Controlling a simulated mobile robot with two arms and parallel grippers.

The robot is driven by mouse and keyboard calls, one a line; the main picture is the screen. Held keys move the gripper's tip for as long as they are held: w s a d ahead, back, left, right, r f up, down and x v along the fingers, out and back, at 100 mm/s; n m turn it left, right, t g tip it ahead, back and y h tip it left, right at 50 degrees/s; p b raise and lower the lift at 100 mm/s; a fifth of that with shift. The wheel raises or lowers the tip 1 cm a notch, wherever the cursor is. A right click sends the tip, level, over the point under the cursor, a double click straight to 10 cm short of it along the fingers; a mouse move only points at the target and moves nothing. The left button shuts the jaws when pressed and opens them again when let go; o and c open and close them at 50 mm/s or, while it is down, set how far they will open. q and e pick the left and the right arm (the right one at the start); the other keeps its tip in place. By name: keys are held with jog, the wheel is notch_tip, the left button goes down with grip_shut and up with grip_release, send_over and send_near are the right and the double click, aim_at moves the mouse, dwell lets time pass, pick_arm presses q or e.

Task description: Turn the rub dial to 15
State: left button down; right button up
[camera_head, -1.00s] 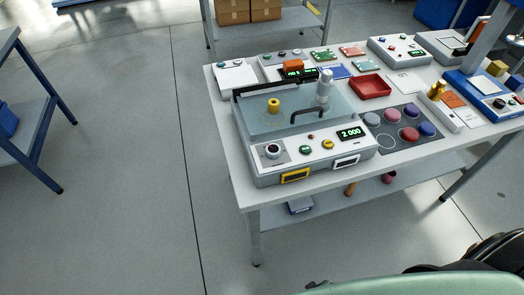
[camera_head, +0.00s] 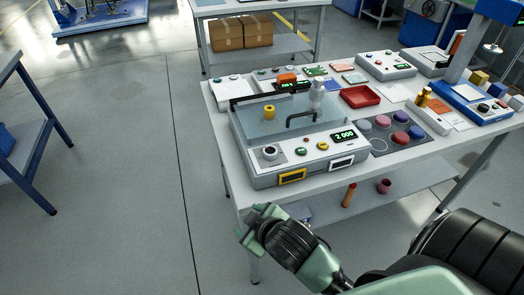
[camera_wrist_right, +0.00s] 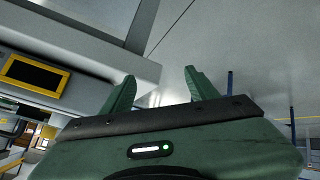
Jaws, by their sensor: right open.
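The rub dial, seemingly the round black-and-white knob (camera_head: 269,152), sits at the left of the front panel of a grey test machine (camera_head: 312,165). Its pointer and scale are too small to read. My right gripper (camera_head: 255,228) is in front of the table, below and apart from the machine's front. In the right wrist view my right gripper (camera_wrist_right: 160,85) is open, with nothing between its two green fingers. The yellow-framed panel (camera_wrist_right: 34,75) is at left there; the knob is not visible in that view. My left gripper is not in view.
The machine has a clear lid (camera_head: 285,120), a green button (camera_head: 301,153), a yellow button (camera_head: 322,146) and a display (camera_head: 344,136) that seems to read 2 000. A red tray (camera_head: 360,96) and coloured discs (camera_head: 382,122) lie to its right.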

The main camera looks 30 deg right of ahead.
jog(key=w+a+r+n+t+y, duration=0.3)
jog(key=w+a+r+n+t, duration=0.15)
jog(key=w+r, duration=0.4)
jog(key=w+a+r+n+t+y, duration=0.2)
jog(key=w+a+r+n+t, duration=0.3)
jog(key=r, duration=0.6)
jog(key=s+a+r+n+g+y, duration=0.1)
jog(key=a+r+n+g+y, duration=0.2)
jog(key=a+r+n+y, duration=0.5)
jog(key=s+a+r+n+g+y, duration=0.1)
jog(key=a+n+g+y, duration=0.3)
jog(key=n, duration=0.8)
jog(key=n+g+h, duration=1.2)
jog(key=n+h, duration=0.5)
jog(key=n, duration=0.3)
send_over(270, 150)
jog(key=shift+t, duration=0.25)
notch_tip(270, 150, down, 12)
jog(key=shift+a+r, duration=0.1)
jog(key=shift+d, duration=0.25)
notch_tip(270, 150, down, 6)
jog(key=shift+f+p, duration=0.25)
jog(key=shift+p, duration=0.5)
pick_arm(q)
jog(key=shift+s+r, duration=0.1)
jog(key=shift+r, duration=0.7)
pick_arm(e)
jog(key=shift+a+f, duration=0.1)
jog(key=shift+f, duration=0.55)
